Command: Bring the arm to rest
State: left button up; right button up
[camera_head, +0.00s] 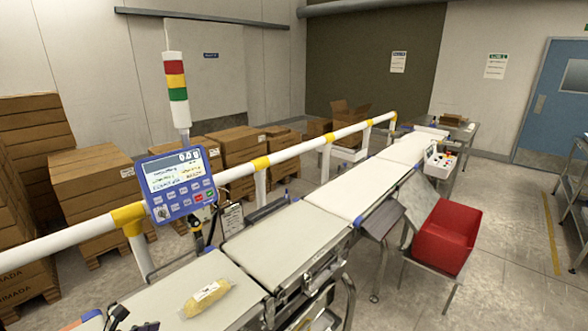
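A clear-wrapped yellowish pack (206,296) lies on the near end of the checkweigher belt (165,300). Dark parts (118,317) stick up at the bottom left edge of the picture, left of the pack and apart from it. They may be the tips of my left gripper, but they are cut off by the frame, so I cannot tell whether it is open or shut. My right gripper is not in view.
A blue control panel (178,184) and a light tower (176,80) stand beside the belt line. A white and yellow rail (290,152) runs behind it. A red bin (446,237) stands at the right. Stacked cartons (95,180) fill the left. Floor at the lower right is clear.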

pick_arm(q)
jog(key=w+d+r+n+t+y, duration=0.2)
jog(key=w+n+t, duration=0.2)
jog(key=n, duration=0.4)
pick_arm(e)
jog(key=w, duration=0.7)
pick_arm(q)
jog(key=s+d+f+n+g+y, duration=0.25)
jog(key=s+d+n+g, duration=0.2)
jog(key=s+n, duration=0.8)
jog(key=s+d+f+n+g+y, duration=0.2)
jog(key=s+d+n+g+y, duration=0.25)
jog(key=n, duration=1.45)
jog(key=s+a+f+g+h+b, duration=0.1)
jog(key=s+f, duration=0.1)
jog(key=f, duration=1.3)
jog(key=s+a+f+g+h+b, duration=0.1)
jog(key=s+a+f, duration=0.15)
jog(key=f, duration=1.25)
jog(key=s+f+n+g+b, duration=0.1)
jog(key=s+f, duration=1.5)
jog(key=s, duration=0.2)
jog(key=shift+a, duration=0.2)
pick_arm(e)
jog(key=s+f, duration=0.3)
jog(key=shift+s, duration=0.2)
